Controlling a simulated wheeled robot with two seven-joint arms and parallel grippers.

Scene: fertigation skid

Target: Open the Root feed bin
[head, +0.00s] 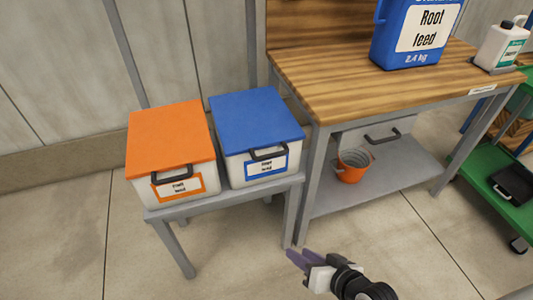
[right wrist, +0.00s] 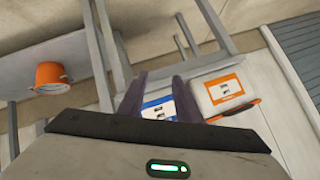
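A white bin with a blue lid (head: 256,119) stands on the low grey stand. It has a dark handle and a blue-framed label, too small to read surely; a blue jug on the bench reads "Root feed". The blue lid looks closed. My right gripper (head: 294,257) is low, in front of and to the right of this bin, clear of it. In the right wrist view my right gripper (right wrist: 160,82) has its purple fingers apart with nothing held, and the blue-framed label (right wrist: 158,106) shows between them, partly hidden. My left gripper is not in view.
A white bin with an orange lid (head: 170,136), closed, stands left of the blue one on the grey stand (head: 225,200). The wooden bench (head: 350,85) holds the blue jug (head: 414,35). An orange bucket (head: 353,166) sits on its shelf. The front floor is clear.

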